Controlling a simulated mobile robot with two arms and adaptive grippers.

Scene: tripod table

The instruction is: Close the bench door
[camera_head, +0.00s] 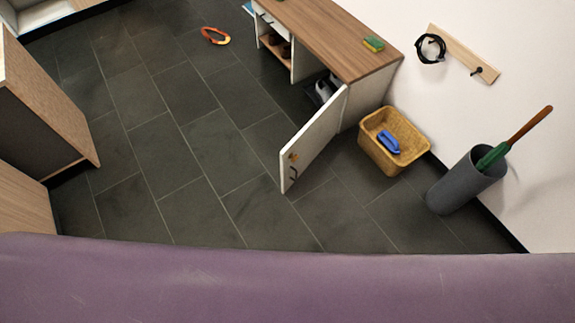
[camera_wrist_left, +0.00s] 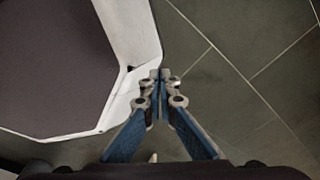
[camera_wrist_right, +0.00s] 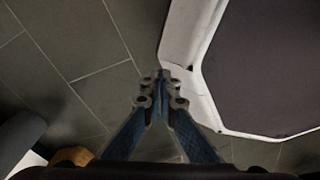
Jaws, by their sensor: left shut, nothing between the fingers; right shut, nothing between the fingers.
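The bench (camera_head: 330,32) stands against the wall, with a wooden top and white sides. Its white door (camera_head: 316,140) stands wide open, swung out over the floor, with a small dark handle and an orange mark near its free edge. Dark and light items show inside the open compartment. My left gripper (camera_wrist_left: 160,75) shows in the left wrist view, fingers together and empty, above the floor beside my white base. My right gripper (camera_wrist_right: 162,75) shows in the right wrist view, also closed and empty beside my base. Neither gripper is in the head view, and both are away from the door.
A wicker basket (camera_head: 378,155) with a blue brush (camera_head: 388,142) stands right of the door. A grey bin (camera_head: 458,185) with a green item stands farther right. An orange ring-shaped item (camera_head: 215,36) lies on the floor. Wooden furniture (camera_head: 50,100) stands left. The middle floor is clear.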

